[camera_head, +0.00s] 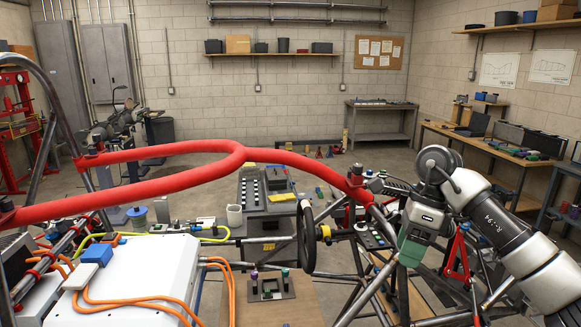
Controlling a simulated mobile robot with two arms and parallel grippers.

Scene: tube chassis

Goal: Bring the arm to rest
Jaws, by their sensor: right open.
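My right arm (505,240), white and dark grey, comes in from the right edge. Its wrist bends over at a round dark joint. My right gripper (411,253) hangs below the wrist, pointing down, over the right part of the tube chassis. It has a grey body and a green lower part. It is open, and I see nothing held in it. The gap between the fingers is hard to make out from here. The chassis has thick red padded tubes (150,187) crossing the left and middle. My left gripper is not in view.
A black steering wheel (306,236) stands left of my right gripper. A white box (133,275) with orange cables fills the lower left. Bare metal tubes and a red stand (459,252) are close to my right arm. A workbench (493,150) runs along the right wall.

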